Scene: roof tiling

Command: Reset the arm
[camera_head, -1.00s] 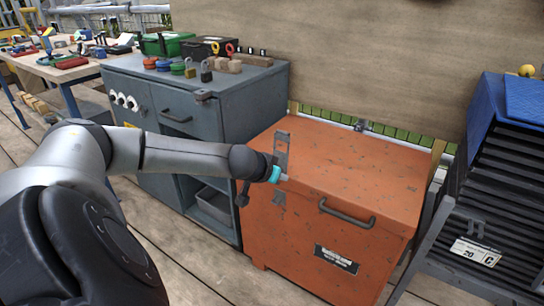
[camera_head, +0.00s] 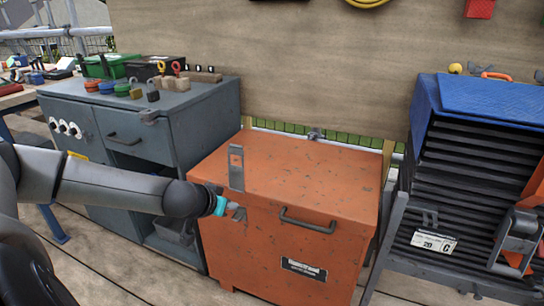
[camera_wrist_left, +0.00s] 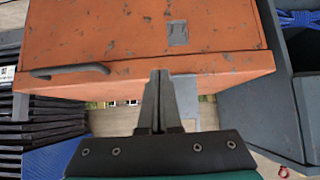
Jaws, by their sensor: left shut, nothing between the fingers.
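My left gripper (camera_head: 236,212) is shut and empty, at the front of the orange chest (camera_head: 340,250) in the head view. A grey hasp plate (camera_head: 237,167) stands upright at the lid's front edge, just above the gripper in the picture. In the left wrist view the chest (camera_wrist_left: 110,30) appears upside down, with the shut fingers (camera_wrist_left: 160,78) in front of its lid edge. A small grey plate (camera_wrist_left: 178,33) is on its front face. I cannot tell whether the fingers touch the chest. My right gripper is not in view.
A grey cabinet (camera_head: 190,130) with padlocks and boxes on top stands to the left. At right is a dark slatted rack (camera_head: 460,180) with a blue top and an orange-grey object (camera_head: 518,235). A wooden board rises behind. Planked floor shows in front.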

